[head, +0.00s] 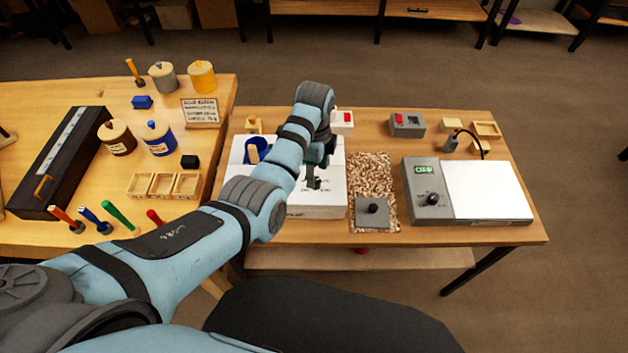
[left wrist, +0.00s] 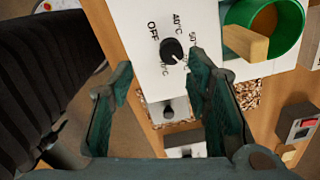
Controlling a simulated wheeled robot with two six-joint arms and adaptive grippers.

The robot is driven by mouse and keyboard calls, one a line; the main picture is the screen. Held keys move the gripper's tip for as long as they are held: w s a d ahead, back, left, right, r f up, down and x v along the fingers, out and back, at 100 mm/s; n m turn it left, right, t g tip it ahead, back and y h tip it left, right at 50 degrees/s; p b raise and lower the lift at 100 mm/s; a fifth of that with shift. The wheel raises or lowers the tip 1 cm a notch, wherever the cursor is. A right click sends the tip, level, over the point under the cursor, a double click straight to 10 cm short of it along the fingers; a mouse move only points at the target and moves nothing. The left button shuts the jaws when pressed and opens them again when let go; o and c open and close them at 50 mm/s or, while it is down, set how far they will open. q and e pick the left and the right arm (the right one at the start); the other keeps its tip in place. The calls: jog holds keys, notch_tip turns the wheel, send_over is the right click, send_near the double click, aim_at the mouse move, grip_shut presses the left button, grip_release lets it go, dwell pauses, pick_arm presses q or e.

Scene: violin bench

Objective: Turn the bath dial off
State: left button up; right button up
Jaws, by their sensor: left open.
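In the head view the left gripper (head: 315,174) hangs over the panel and partly hides the dial.
Right of the bath lie a speckled mat (head: 372,169), a grey box with a black knob (head: 372,213) and a hotplate-like device (head: 490,192) with a green display. Switch boxes (head: 407,124) stand behind. The left table (head: 60,93) holds jars, tools and trays.

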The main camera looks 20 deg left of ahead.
aim_at(316, 178)
pick_arm(q)
notch_tip(316, 178, down, 4)
jog(key=shift+w+f+b, duration=0.1)
jog(key=shift+b, duration=0.45)
jog(key=shift+w+f, duration=1.05)
jog(key=shift+f, duration=0.05)
jog(key=shift+s+r, duration=0.25)
jog(key=shift+s, duration=0.1)
jog(key=shift+s+r, duration=0.15)
jog(key=shift+s, duration=0.1)
jog(key=c, duration=0.7)
jog(key=shift+w, duration=0.1)
jog(key=shift+c, duration=1.4)
grip_shut()
pick_arm(e)
jog(key=shift+w+f, duration=0.3)
jog(key=shift+f, duration=0.2)
jog(key=shift+w+f, duration=0.25)
jog(key=shift+f, duration=0.2)
